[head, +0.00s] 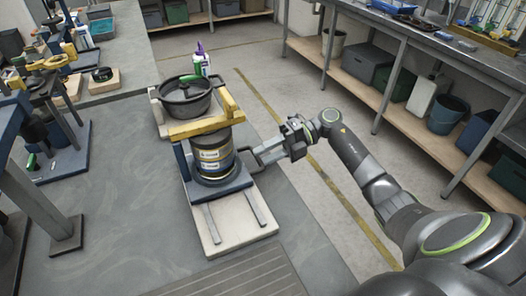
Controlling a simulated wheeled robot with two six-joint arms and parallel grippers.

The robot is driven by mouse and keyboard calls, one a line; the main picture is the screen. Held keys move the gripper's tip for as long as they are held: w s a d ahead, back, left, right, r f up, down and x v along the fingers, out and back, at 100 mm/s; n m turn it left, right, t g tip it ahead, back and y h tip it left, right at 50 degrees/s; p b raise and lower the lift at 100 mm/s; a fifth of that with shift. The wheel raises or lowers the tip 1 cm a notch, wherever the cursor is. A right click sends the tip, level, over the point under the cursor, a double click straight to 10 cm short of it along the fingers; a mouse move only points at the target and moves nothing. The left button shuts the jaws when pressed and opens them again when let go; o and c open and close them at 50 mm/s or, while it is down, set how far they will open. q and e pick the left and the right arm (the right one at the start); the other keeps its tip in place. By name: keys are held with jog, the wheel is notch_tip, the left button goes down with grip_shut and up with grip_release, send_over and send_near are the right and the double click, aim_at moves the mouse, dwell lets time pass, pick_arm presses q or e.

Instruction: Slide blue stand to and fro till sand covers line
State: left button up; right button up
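The blue stand (222,189) sits on a pale board (236,226) with two grey rails, left of centre. A dark jar with yellow bands and white labels (212,157) stands upright on it. A yellow frame (207,124) crosses above the jar. A dark round pan (186,101) with a handle sits behind the frame. My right gripper (257,157) reaches in from the right, its fingertips at the right side of the stand. Whether they grip a part of it is too small to tell. The sand and the line cannot be made out. My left gripper is out of view.
The grey bench (130,215) is bare left of the board. Blue-based lever devices (60,155) stand at the left. A purple-capped bottle (201,60) stands behind the pan. Open floor (285,75) separates the bench from right-hand shelving.

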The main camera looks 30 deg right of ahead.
jog(key=shift+a+f, duration=0.1)
jog(key=shift+a, duration=0.35)
grip_shut()
jog(key=shift+s, duration=0.1)
